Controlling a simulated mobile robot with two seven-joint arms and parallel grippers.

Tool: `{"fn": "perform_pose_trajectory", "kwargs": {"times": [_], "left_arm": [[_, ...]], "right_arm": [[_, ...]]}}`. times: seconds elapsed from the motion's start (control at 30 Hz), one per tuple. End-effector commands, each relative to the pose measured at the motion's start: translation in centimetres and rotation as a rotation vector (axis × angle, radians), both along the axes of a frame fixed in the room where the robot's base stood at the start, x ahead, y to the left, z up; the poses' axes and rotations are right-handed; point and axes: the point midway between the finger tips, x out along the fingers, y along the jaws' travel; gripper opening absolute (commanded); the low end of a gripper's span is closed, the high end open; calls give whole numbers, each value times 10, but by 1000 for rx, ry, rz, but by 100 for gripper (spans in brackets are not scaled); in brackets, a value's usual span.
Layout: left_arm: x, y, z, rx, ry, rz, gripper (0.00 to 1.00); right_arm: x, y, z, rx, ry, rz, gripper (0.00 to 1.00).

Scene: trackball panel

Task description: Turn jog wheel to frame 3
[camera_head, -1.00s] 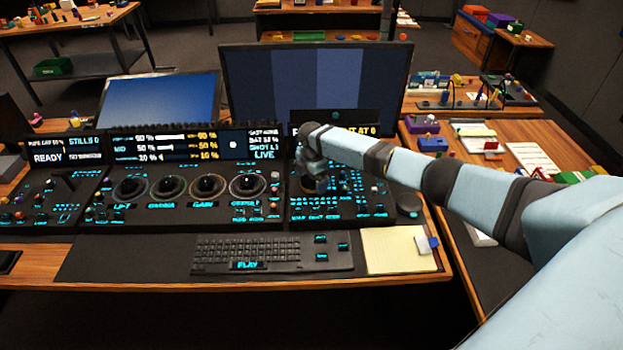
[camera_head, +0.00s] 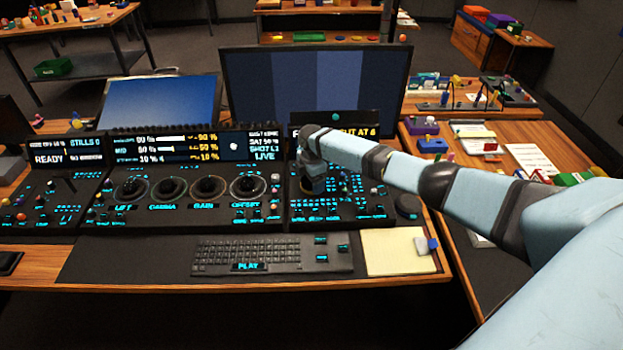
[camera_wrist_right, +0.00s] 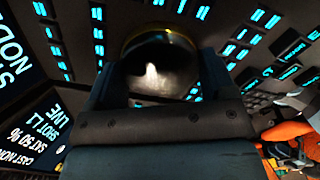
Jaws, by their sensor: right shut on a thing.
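My right gripper (camera_head: 313,186) reaches down onto the right-hand section of the control panel (camera_head: 345,210). In the right wrist view its two fingers stand on either side of a round, dark, glossy knob with a yellowish rim, which I take to be the jog wheel (camera_wrist_right: 158,62); the gripper (camera_wrist_right: 160,72) is shut on it. In the head view the gripper and wrist hide the wheel. A small dark display (camera_head: 360,131) behind the wrist shows partly covered text ending in what looks like "CUT AT 6". My left gripper is not in view.
Lit cyan keys surround the gripper closely. Four round dials, including one marked gain (camera_head: 208,188), lie to the left. A large monitor (camera_head: 315,80) stands behind. A keyboard (camera_head: 262,254) and a yellow pad (camera_head: 392,252) lie in front.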

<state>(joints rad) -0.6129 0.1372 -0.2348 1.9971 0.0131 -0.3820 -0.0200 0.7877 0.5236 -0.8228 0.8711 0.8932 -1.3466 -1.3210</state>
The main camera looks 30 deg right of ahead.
Motion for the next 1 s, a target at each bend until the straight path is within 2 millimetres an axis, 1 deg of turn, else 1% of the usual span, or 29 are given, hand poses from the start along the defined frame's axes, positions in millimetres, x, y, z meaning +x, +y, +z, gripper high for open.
{"fn": "perform_pose_trajectory", "kwargs": {"times": [0.03,0.17,0.7,1.0], "left_arm": [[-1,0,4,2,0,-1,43],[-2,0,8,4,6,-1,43],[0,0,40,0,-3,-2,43],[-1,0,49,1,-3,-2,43]], "right_arm": [[0,0,3,1,1,-34,54],[0,0,3,1,2,-143,54],[1,-1,3,0,2,-640,54],[1,-1,2,0,0,-831,54]]}}
